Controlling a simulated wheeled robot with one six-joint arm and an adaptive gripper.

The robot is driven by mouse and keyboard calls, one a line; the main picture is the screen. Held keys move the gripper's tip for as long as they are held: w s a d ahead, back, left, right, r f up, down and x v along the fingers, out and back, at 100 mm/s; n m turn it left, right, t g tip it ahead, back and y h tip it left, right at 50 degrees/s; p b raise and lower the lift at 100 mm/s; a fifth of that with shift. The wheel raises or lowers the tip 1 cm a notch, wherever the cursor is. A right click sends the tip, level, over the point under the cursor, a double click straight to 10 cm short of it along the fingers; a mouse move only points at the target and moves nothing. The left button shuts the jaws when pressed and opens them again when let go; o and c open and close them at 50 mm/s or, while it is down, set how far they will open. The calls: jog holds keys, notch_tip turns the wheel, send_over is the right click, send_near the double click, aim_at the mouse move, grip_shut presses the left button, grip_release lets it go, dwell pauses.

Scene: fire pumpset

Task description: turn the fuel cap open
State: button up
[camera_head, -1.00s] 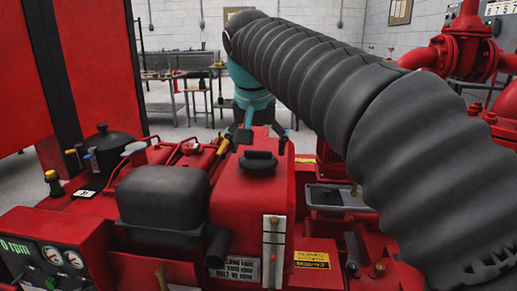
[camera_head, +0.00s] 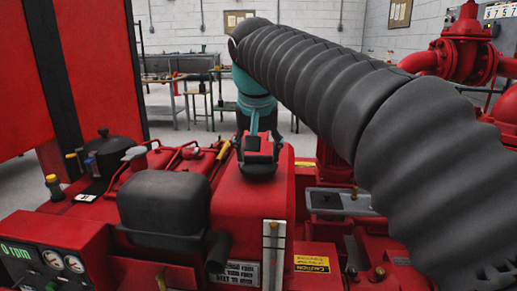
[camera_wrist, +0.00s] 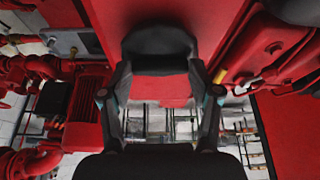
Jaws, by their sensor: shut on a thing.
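The black fuel cap (camera_head: 258,172) sits on top of the red fuel tank (camera_head: 240,205) in the head view. My gripper (camera_head: 258,146) is at the cap from above, with its fingers shut on the cap's raised grip. In the wrist view the cap (camera_wrist: 160,45) is at the top centre, and my gripper (camera_wrist: 160,68) reaches it with one finger on each side. The fingers partly hide the cap's grip in the head view.
A dark muffler-like box (camera_head: 163,203) stands left of the tank. A gauge panel (camera_head: 45,262) is at the lower left. Red pump pipes (camera_head: 465,50) stand at the right. Work tables (camera_head: 180,85) are in the background.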

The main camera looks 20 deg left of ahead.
jog(key=n+p, duration=0.1)
jog(key=n, duration=0.1)
jog(key=n+g+y+p, duration=0.1)
jog(key=n, duration=0.1)
jog(key=shift+w+d+r, duration=0.1)
jog(key=shift+d+r, duration=0.05)
jog(key=n+g+y+p, duration=0.1)
jog(key=n, duration=0.2)
jog(key=shift+w+d+n+p, duration=0.1)
jog(key=shift+w+n+p, duration=0.05)
jog(key=shift+n+p, duration=0.25)
jog(key=n, duration=0.2)
jog(key=n+g, duration=0.1)
jog(key=n, duration=0.1)
jog(key=shift+w+g+y, duration=0.15)
jog(key=shift+g+y, duration=0.15)
jog(key=n+g, duration=0.1)
jog(key=n, duration=0.4)
jog(key=shift+w+g, duration=0.1)
jog(key=shift+g, duration=0.3)
jog(key=o, duration=1.1)
jog(key=shift+o, duration=0.2)
jog(key=v, duration=1.1)
jog(key=shift+w+r, duration=0.2)
jog(key=shift+r, duration=0.15)
